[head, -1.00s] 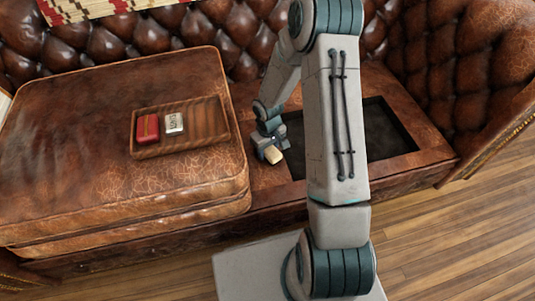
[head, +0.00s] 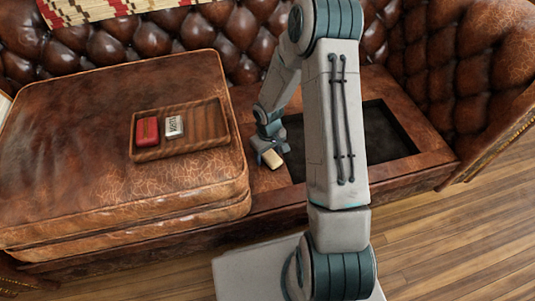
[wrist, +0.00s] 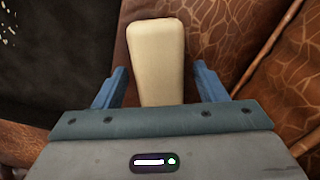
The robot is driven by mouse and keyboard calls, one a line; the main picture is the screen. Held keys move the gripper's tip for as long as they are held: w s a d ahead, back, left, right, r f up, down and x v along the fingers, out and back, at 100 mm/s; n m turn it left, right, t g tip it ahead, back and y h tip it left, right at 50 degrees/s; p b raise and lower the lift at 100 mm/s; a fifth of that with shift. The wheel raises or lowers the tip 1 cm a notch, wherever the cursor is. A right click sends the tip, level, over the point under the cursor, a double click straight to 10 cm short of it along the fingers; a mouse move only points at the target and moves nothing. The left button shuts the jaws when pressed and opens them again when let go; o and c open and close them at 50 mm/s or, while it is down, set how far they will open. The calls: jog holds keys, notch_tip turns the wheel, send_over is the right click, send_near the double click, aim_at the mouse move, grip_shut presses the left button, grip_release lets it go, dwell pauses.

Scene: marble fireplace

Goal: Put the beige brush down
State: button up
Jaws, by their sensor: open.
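The beige brush (head: 272,159) lies on the brown leather strip of the sofa seat, between the thick cushion and the dark rectangular opening. In the wrist view the brush (wrist: 156,55) is a pale rounded block, seen from above, its near end hidden by my gripper. My gripper (head: 270,143) is just above and behind it in the head view. In the wrist view the blue fingers of my gripper (wrist: 160,82) stand apart on both sides of the brush, with gaps to it.
A wooden tray (head: 205,127) on the leather cushion (head: 75,160) holds a red box (head: 147,131) and a white-and-grey box (head: 174,126). The dark opening (head: 390,130) is to the right of the brush. The tufted backrest (head: 120,45) rises behind.

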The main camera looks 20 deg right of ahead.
notch_tip(320, 180, up, 12)
jog(key=f+p, duration=0.1)
jog(key=p, duration=0.3)
notch_tip(320, 180, up, 14)
jog(key=m+h, duration=0.1)
jog(key=m, duration=0.1)
send_over(268, 153)
jog(key=s+d, duration=0.1)
jog(key=s, duration=0.7)
jog(key=s+a+r+m, duration=0.1)
jog(key=s+r, duration=0.3)
jog(key=s, duration=0.2)
jog(key=s+r+m+t+y, duration=0.1)
jog(key=s+r, duration=0.2)
jog(key=s, duration=0.3)
jog(key=shift+a+r, duration=0.35)
notch_tip(268, 153, up, 33)
jog(key=t+p, duration=0.1)
jog(key=p, duration=2.8)
jog(key=shift+d+m+t+p, duration=0.2)
jog(key=shift+m+t+p, duration=0.2)
